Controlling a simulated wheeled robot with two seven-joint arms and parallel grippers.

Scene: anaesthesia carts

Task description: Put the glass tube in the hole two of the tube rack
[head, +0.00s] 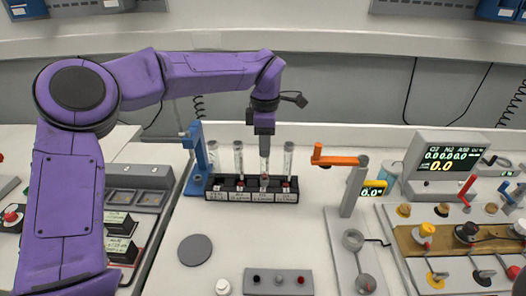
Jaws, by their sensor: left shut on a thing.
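The tube rack (251,196) is a black block with white labels on its front, too small to read. It stands at the back middle of the white worktop. Upright clear glass tubes stand along it, such as one at the left (239,160) and one at the right end (288,160). My left gripper (264,142) points down over the rack and is shut on the top of a glass tube (264,167), third from the left. That tube is upright; its lower end meets the rack line, and I cannot tell whether it is seated. My right gripper is out of view.
A blue stand (198,150) is close to the rack's left end. An orange-armed post (348,185) stands to the right. A grey disc (195,250) and a grey button box (278,282) lie in front. A monitor and valve panel fill the right side.

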